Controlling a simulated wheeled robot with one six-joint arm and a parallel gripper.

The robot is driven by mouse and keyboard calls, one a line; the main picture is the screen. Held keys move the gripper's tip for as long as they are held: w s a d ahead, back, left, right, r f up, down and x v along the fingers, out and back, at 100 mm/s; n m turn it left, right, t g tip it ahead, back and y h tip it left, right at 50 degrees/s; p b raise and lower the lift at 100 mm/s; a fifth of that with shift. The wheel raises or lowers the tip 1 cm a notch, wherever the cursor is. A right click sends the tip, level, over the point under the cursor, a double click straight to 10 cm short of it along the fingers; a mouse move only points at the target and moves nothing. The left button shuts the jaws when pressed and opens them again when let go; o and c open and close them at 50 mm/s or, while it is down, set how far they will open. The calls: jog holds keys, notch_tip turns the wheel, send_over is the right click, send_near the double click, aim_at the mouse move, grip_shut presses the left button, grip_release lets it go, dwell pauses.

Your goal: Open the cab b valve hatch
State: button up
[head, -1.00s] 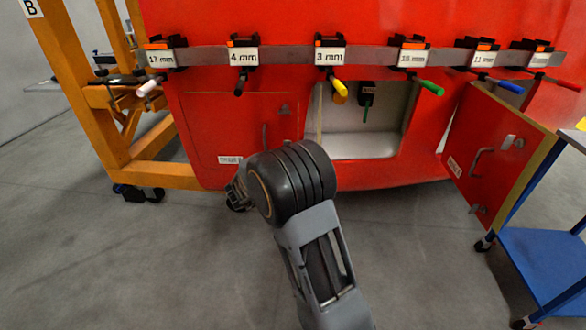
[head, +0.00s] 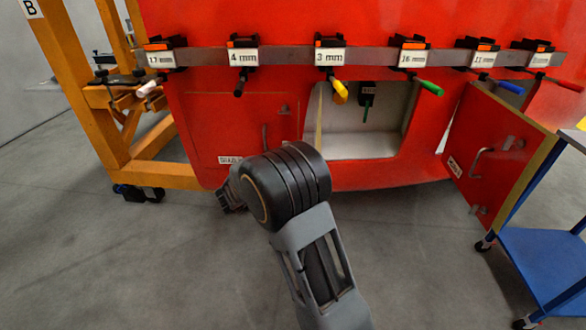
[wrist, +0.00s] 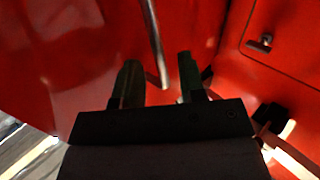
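The red nosecone front has a shut hatch (head: 215,120) at left, with a dark upright handle (head: 265,138) at its right side and a white label low down. To its right is an open compartment (head: 370,140) whose red door (head: 495,150) is swung out to the right. I cannot tell which one is the valve hatch. My gripper (wrist: 160,75) is open in the wrist view. A thin metal bar (wrist: 153,40) runs down between its fingers, apart from both as far as I can see. In the head view my arm hides most of the gripper.
A rail (head: 280,56) with labelled clamps and coloured handles crosses above the hatches. A black piece with a green handle (head: 366,100) hangs at the compartment. An orange frame (head: 85,90) stands left, a blue cart (head: 545,265) right. The grey floor is clear between.

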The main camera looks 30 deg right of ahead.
jog(key=s+a, duration=0.2)
jog(key=a, duration=0.9)
jog(key=shift+r+p, duration=0.2)
jog(key=shift+p, duration=0.2)
